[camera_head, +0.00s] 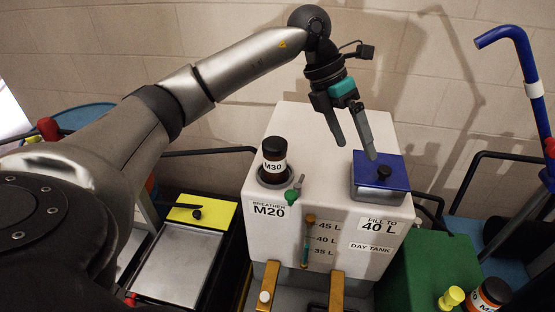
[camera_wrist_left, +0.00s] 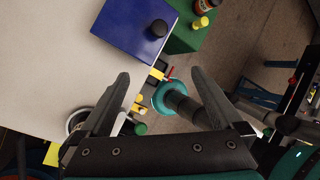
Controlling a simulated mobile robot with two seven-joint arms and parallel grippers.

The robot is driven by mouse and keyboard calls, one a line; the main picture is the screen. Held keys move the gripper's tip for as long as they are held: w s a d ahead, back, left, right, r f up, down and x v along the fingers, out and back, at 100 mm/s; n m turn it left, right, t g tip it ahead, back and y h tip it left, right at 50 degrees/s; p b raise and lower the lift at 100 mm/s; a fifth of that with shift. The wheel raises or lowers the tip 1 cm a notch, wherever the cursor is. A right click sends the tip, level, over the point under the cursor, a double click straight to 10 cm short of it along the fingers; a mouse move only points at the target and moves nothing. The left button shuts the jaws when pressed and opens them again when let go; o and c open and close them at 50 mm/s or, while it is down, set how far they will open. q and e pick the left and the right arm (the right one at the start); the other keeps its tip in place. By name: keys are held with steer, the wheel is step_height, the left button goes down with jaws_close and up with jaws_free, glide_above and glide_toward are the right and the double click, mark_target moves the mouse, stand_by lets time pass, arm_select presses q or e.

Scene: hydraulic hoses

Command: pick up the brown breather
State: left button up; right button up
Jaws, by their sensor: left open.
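A dark brown breather (camera_head: 273,155) with a white M30 label stands upright at the round port on top of the pale tank (camera_head: 300,130). Another brown breather (camera_head: 488,295), its label partly cut off, stands by the green box at the lower right; it also shows at the top of the wrist view (camera_wrist_left: 208,6). My left gripper (camera_head: 355,150) is open and empty above the tank, right of the M30 breather and near the blue lid. Its fingers are spread in the wrist view (camera_wrist_left: 160,75). My right gripper is not in view.
A blue lid (camera_head: 394,166) with a black knob sits on the tank's right side. A green box (camera_head: 420,265) with a yellow knob (camera_head: 451,297) is at lower right. A yellow-edged tray (camera_head: 170,260) is left of the tank. A blue pipe (camera_head: 527,75) rises at right.

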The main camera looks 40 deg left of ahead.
mark_target(277, 143)
arm_select(q)
steer(key=s+a+r+n+y, duration=0.1)
steer(key=a, duration=0.4)
steer(key=s+a+r+n+g+y, duration=0.1)
steer(key=a+y, duration=0.1)
steer(key=a, duration=0.3)
steer(key=s+a+r+y, duration=0.1)
steer(key=a+y, duration=0.1)
steer(key=a, duration=0.3)
steer(key=shift+s+r+n+g, duration=0.2)
steer(key=shift+s+n+g, duration=0.15)
steer(key=shift+n+g, duration=0.05)
step_height(277, 143, down, 9)
steer(key=shift+r+b, duration=0.15)
steer(key=shift+b, duration=0.45)
steer(key=shift+a+f+p, duration=0.2)
steer(key=shift+f+p, duration=0.05)
steer(key=shift+f, duration=1.2)
steer(key=shift+a+f+p, duration=0.15)
steer(key=shift+f+p, duration=0.1)
steer(key=shift+f, duration=1.2)
steer(key=c, duration=1.5)
steer(key=shift+r, duration=0.1)
jaws_close()
steer(key=shift+r, duration=0.1)
